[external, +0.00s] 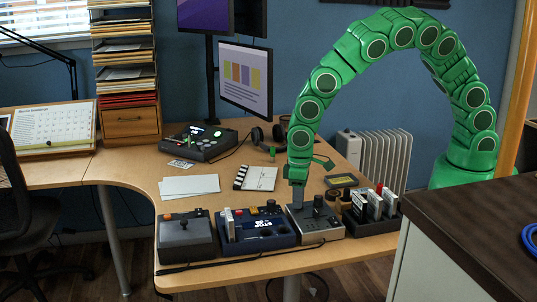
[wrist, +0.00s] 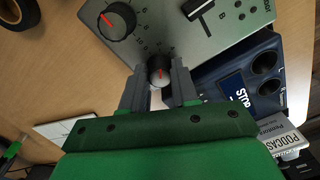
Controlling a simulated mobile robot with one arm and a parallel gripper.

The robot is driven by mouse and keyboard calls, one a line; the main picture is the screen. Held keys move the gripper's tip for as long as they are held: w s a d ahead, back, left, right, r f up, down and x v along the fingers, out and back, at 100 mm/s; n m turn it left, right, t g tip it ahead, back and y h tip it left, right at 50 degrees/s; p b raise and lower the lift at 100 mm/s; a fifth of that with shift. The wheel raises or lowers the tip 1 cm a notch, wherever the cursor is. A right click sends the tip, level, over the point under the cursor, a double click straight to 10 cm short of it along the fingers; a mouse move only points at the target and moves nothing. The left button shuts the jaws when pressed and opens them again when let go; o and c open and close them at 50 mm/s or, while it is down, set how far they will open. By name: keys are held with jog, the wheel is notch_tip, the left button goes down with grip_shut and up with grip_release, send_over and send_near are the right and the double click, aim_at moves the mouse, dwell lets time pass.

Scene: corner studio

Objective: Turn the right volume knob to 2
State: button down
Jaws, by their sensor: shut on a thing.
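A grey control box (external: 316,222) stands on the desk's front part; it also fills the top of the wrist view (wrist: 180,38). My gripper (external: 297,204) points down at the box's far left part. In the wrist view my gripper (wrist: 160,88) has its two grey fingers on either side of a small dark knob (wrist: 159,66) with a red pointer line, shut on it. A larger dark knob (wrist: 117,20) with a red pointer stands free on the box, with a printed scale around it. Which knob the task calls right, and the gripped knob's number, I cannot tell.
A blue box (external: 256,226) with a display and dials stands close on the left. A dark rack with upright cards (external: 371,209) is close on the right. A slider (wrist: 202,10) sits on the grey box. A joystick box (external: 186,235) is farther left.

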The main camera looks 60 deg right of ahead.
jog(key=c, duration=0.9)
grip_release()
jog(key=shift+o, duration=0.2)
jog(key=shift+r, duration=0.1)
jog(key=shift+d+r, duration=0.1)
jog(key=shift+r, duration=3.7)
